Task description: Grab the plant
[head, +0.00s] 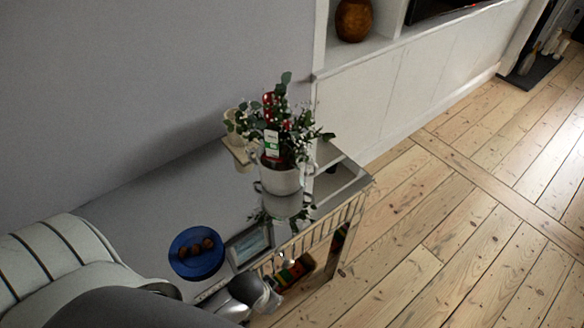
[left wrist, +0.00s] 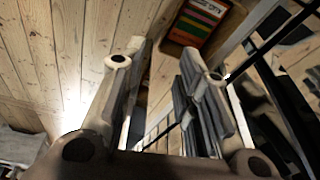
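The plant (head: 281,128) has green leaves, white and red bits and a label. It stands upright in a white pot (head: 280,180) on the grey, glossy table (head: 150,195), near its far right end. My left gripper (head: 272,283) is low beside the front edge of the table, well apart from the plant. In the left wrist view the left gripper (left wrist: 162,75) has its two fingers spread with nothing between them. The plant does not show in that view. My right gripper is not in view.
A blue plate (head: 197,253) with several brown round things and a picture frame (head: 249,245) lie on the table between my arm and the plant. A cream object (head: 238,140) stands behind the pot. A colourful box (head: 293,271) sits below the tabletop. Floorboards at right are clear.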

